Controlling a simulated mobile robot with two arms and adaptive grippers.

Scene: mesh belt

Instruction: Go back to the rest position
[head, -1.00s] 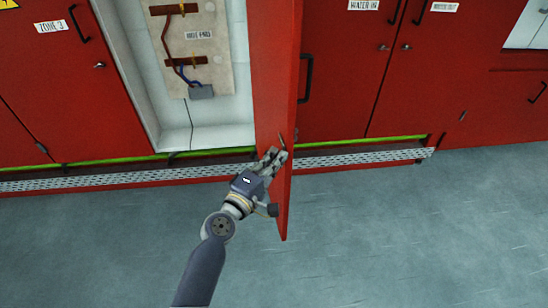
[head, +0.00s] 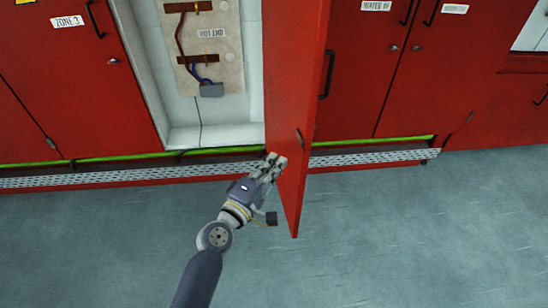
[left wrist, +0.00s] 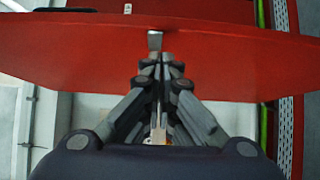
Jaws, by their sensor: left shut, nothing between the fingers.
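My left gripper (head: 274,163) is shut and empty, beside the inner face of an open red cabinet door (head: 298,90) in the head view. I cannot tell whether its fingertips touch the door. In the left wrist view my left gripper (left wrist: 160,65) points at the red door (left wrist: 215,45), which spans the upper part of the picture. The door stands swung out from the cabinet over the floor. My right gripper is not in view.
The open cabinet (head: 200,137) holds a panel with wires (head: 205,45). Red closed doors stand on both sides, one labelled ZONE 3 (head: 67,21). A perforated metal step (head: 100,177) runs along the base. The grey floor (head: 420,230) is clear.

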